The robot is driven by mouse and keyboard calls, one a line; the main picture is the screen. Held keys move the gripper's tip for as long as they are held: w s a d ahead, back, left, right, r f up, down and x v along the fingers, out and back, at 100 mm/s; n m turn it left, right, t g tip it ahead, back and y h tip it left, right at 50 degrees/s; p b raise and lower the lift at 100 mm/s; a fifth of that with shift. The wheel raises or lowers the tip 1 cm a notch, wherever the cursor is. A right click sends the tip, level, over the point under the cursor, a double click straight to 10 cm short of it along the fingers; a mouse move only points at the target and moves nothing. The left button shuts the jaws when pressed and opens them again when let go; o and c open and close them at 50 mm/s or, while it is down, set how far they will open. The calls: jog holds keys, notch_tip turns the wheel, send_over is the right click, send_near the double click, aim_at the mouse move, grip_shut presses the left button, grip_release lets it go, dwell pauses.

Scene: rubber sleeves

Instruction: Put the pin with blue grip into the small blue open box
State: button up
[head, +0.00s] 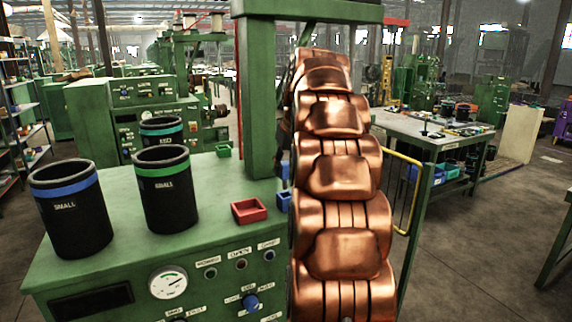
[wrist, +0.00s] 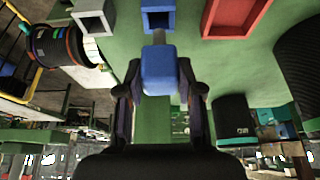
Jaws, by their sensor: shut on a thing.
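In the wrist view my gripper (wrist: 158,85) is shut on the blue grip (wrist: 158,70) of a pin. The pin's short grey shaft (wrist: 159,37) points away from the gripper, toward the small blue open box (wrist: 158,20). The shaft's tip shows just short of the box's near wall in the picture; I cannot tell the gap in depth. In the head view a small blue box (head: 284,202) sits at the green bench's edge, partly hidden by my copper-coloured arm.
A red open box (head: 249,210) stands beside the blue one, and a green box (head: 223,151) farther back. A pale grey box (wrist: 92,20) shows in the wrist view. Black banded cylinders (head: 68,210) stand on the bench's left. A green column (head: 262,95) rises behind the boxes.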

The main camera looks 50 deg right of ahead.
aim_at(286, 179)
jog(key=shift+f+b, duration=1.4)
jog(key=shift+f, duration=0.9)
jog(key=o, duration=1.2)
jog(key=shift+o, duration=0.2)
jog(key=shift+r, duration=0.1)
jog(key=shift+v, duration=3.7)
jog(key=shift+a, duration=0.1)
